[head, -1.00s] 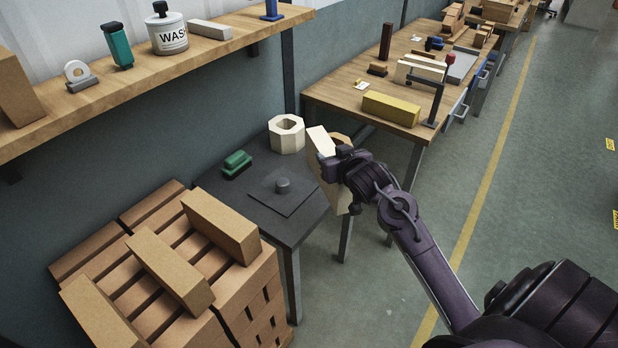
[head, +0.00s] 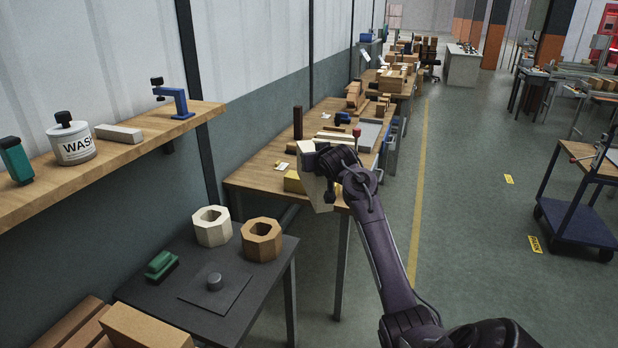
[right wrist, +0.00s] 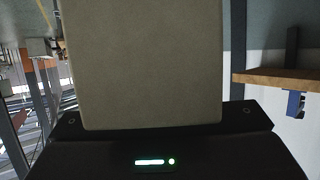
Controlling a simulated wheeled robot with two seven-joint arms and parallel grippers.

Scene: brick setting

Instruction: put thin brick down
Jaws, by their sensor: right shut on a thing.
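My right gripper (head: 326,168) is shut on a pale cream thin brick (head: 317,186). It holds the brick in the air, and in the head view the brick overlaps the near edge of the wooden workbench (head: 248,175). In the right wrist view the brick (right wrist: 145,65) fills the middle as a broad flat face, with the dark gripper body below it. The fingertips are largely hidden in both views. My left gripper is not in view.
A dark table (head: 255,290) carries a cream octagonal block (head: 213,236), a tan one (head: 262,250) and a green item (head: 161,266). A yellow brick (head: 292,183) lies on the workbench. Brown bricks (head: 145,330) are at bottom left.

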